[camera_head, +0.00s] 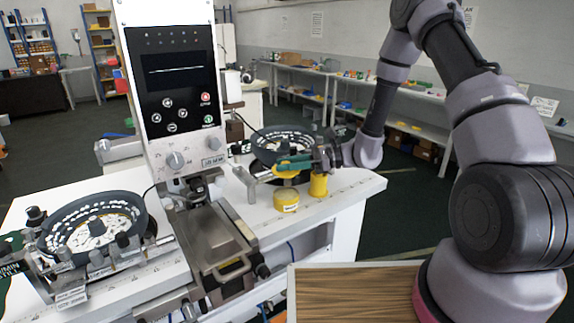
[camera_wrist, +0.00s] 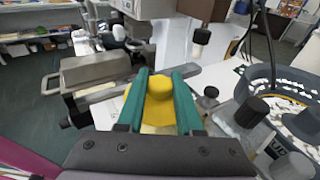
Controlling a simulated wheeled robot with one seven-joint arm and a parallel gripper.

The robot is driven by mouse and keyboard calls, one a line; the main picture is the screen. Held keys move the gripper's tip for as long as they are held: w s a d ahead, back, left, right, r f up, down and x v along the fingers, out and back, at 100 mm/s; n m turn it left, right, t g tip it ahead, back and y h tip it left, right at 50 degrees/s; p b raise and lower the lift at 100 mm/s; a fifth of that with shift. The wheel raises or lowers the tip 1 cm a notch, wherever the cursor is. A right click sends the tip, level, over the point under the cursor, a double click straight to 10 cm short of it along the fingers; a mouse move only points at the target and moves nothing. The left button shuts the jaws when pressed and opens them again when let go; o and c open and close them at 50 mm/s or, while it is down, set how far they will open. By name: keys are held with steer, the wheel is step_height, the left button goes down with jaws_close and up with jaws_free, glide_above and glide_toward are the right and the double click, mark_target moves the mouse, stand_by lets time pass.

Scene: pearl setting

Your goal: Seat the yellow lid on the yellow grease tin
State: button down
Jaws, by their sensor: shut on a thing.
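My gripper (camera_head: 292,163), with teal fingers, is shut on the yellow lid (camera_head: 286,174). In the wrist view the lid's round knob (camera_wrist: 160,88) sits between the two fingers (camera_wrist: 160,100), with its wider yellow rim below. In the head view the lid hangs a little above the tin, apart from it. The tin cannot be made out in the wrist view, where the lid and fingers cover the space below.
A yellow cylinder (camera_head: 319,186) stands just right of the tin. A grey machine with a control panel (camera_head: 175,70) rises to the left. Round bowl feeders stand at the left (camera_head: 95,225) and behind the gripper (camera_head: 283,140). A wooden-topped surface (camera_head: 350,295) is in front.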

stand_by(0.3)
steer(key=shift+f, duration=2.5)
steer(key=shift+f+g, duration=0.3)
steer(key=shift+f, duration=1.15)
stand_by(0.8)
steer(key=shift+c, duration=2.4)
jaws_free()
step_height(320, 180, up, 10)
steer(key=shift+d, duration=0.1)
steer(key=s+d+r+n+t+h, duration=0.4)
steer(key=s+d+r+n+h, duration=0.2)
steer(key=s+d+r, duration=0.3)
steer(key=s+d+r+n+t+h, duration=0.4)
steer(key=s+d+r+n+h, duration=0.3)
steer(key=d+r, duration=0.8)
steer(key=s+r+h, duration=0.1)
steer(key=s+r, duration=0.2)
steer(key=r, duration=0.1)
steer(key=shift+s+d+n, duration=0.3)
steer(key=shift+d, duration=0.05)
